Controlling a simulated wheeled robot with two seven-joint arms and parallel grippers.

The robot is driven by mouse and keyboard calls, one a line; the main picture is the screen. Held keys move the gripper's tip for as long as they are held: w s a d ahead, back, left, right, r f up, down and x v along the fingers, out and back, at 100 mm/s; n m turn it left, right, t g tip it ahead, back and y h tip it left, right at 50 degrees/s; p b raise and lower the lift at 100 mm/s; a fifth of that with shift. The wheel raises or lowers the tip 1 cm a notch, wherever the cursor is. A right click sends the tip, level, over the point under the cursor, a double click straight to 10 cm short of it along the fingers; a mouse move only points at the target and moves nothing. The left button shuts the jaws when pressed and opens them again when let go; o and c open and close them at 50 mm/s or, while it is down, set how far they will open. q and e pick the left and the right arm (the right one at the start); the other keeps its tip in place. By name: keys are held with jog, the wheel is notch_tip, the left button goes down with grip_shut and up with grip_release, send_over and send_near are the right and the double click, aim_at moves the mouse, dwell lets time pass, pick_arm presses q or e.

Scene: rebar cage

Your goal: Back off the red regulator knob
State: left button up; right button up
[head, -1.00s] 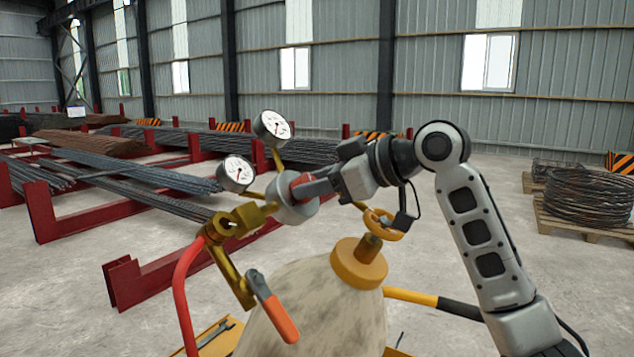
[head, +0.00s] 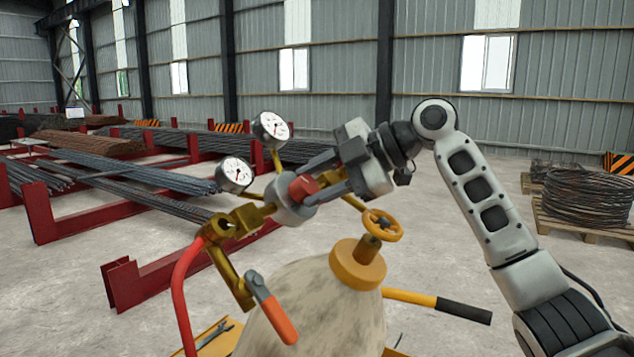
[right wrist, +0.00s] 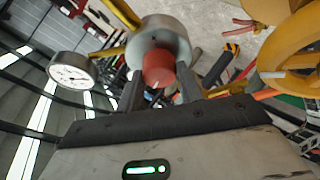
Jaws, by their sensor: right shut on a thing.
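The red regulator knob (head: 301,188) sticks out of the round grey regulator body (head: 290,208) above the gas cylinder (head: 318,298). My right gripper (head: 312,184) reaches it from the upper right, with a finger on either side of the knob. In the right wrist view the red knob (right wrist: 158,68) sits between the two dark fingers (right wrist: 158,92), which are shut on it. Two white dial gauges (head: 271,128) (head: 235,174) stand on brass stems beside the regulator. My left gripper is not in view.
A yellow valve handwheel (head: 382,225) is close below my right gripper. A red hose (head: 181,300) and a lever with an orange-red grip (head: 277,318) hang at the left. Red racks with steel bars (head: 150,175) stand behind; a wire coil pallet (head: 590,202) is at right.

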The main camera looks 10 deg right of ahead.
jog(key=n, duration=0.2)
jog(key=n+g, duration=0.1)
jog(key=n, duration=0.1)
jog(key=shift+w+r+n+h, duration=0.1)
jog(key=shift+r+n+h, duration=0.05)
jog(key=shift+n+h, duration=0.2)
jog(key=n+g+h, duration=0.1)
jog(key=n, duration=0.3)
jog(key=shift+n, duration=0.35)
jog(key=n, duration=0.2)
jog(key=n+h, duration=0.1)
jog(key=n, duration=0.1)
jog(key=shift+a+r+g+h, duration=0.1)
jog(key=shift+r+g+h, duration=0.05)
jog(key=shift+g+h, duration=0.15)
jog(key=shift+a+n+h, duration=0.1)
jog(key=shift+n+h, duration=0.45)
jog(key=shift+n, duration=1.15)
jog(key=o, duration=1)
